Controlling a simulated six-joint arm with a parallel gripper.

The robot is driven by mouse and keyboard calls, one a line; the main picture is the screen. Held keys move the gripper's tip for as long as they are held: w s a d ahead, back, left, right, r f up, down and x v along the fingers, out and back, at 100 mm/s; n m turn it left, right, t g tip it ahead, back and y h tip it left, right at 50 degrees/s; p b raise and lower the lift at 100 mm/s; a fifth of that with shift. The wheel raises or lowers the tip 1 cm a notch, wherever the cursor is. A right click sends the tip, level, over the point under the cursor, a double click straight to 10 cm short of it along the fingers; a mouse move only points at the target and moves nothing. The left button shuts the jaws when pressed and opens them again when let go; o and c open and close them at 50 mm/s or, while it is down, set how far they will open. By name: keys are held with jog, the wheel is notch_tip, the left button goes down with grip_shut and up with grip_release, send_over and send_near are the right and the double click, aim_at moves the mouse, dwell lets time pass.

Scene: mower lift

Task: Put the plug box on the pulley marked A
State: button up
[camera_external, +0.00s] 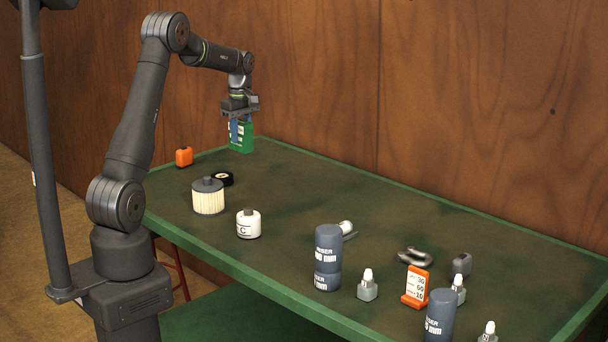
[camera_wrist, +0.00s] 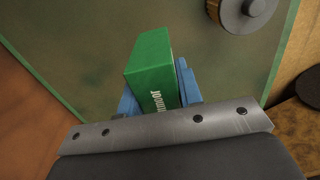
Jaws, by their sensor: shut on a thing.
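The green plug box (camera_external: 242,141) with white markings is held upright in my gripper (camera_external: 239,127), over the far left end of the green table. Its green side and white lettering also show in the wrist view (camera_wrist: 150,62), between the blue fingers of my gripper (camera_wrist: 160,88). My gripper is shut on it. The box and disc are apart.
A pleated filter (camera_external: 208,200) stands just in front of the disc, with an orange can (camera_external: 184,156) behind it and a white container marked C (camera_external: 248,224) nearby. Grey cylinders (camera_external: 328,258), small bottles and an orange sign (camera_external: 416,287) crowd the right. The table's back middle is clear.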

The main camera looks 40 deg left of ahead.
jog(key=shift+w+f, duration=0.1)
jog(key=shift+w, duration=0.2)
jog(key=shift+w+a+f, duration=0.2)
jog(key=shift+a+f, duration=5.15)
jog(key=shift+a, duration=0.15)
jog(key=o, duration=1.1)
jog(key=shift+f, duration=0.15)
jog(key=shift+c, duration=0.2)
notch_tip(320, 180, up, 12)
jog(key=shift+r, duration=0.2)
jog(key=shift+f, duration=0.1)
